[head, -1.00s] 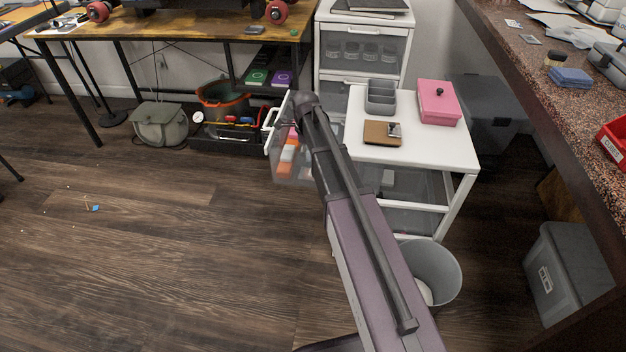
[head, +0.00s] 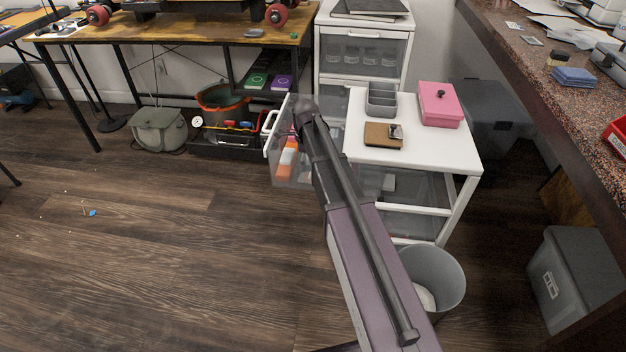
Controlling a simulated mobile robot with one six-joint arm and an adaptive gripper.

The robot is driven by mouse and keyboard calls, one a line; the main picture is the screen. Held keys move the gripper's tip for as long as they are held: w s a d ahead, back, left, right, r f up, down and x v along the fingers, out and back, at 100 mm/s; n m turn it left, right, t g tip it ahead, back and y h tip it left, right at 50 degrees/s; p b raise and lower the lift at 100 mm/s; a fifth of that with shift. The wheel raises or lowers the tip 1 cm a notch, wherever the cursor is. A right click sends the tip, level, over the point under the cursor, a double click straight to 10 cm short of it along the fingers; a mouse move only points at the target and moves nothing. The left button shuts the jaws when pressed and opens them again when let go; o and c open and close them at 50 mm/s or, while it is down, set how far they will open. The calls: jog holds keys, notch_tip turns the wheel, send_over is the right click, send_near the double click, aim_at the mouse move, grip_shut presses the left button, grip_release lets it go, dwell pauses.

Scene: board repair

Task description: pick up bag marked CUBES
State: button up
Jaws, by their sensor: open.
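I cannot make out a bag marked CUBES. A clear pulled-out drawer (head: 283,168) with a white handle stands open at the left of the low white unit. It holds orange and white items (head: 287,158); no lettering on them is legible. My arm reaches over this drawer and covers much of it. My gripper does not show; it is hidden behind or below the arm.
The low white unit (head: 455,158) carries a grey organizer, a brown notebook and a pink box (head: 439,104). A grey waste bin (head: 450,280) stands close beside my arm. A stone-topped counter (head: 535,75) runs along the right. Floor at left is mostly clear.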

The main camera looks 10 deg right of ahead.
jog(key=shift+f+b, duration=2.75)
jog(key=shift+f, duration=0.15)
jog(key=shift+c, duration=0.2)
jog(key=c, duration=0.8)
jog(key=shift+o, duration=0.2)
jog(key=shift+r, duration=0.25)
notch_tip(320, 180, up, 18)
jog(key=p, duration=1.8)
jog(key=shift+f, duration=0.2)
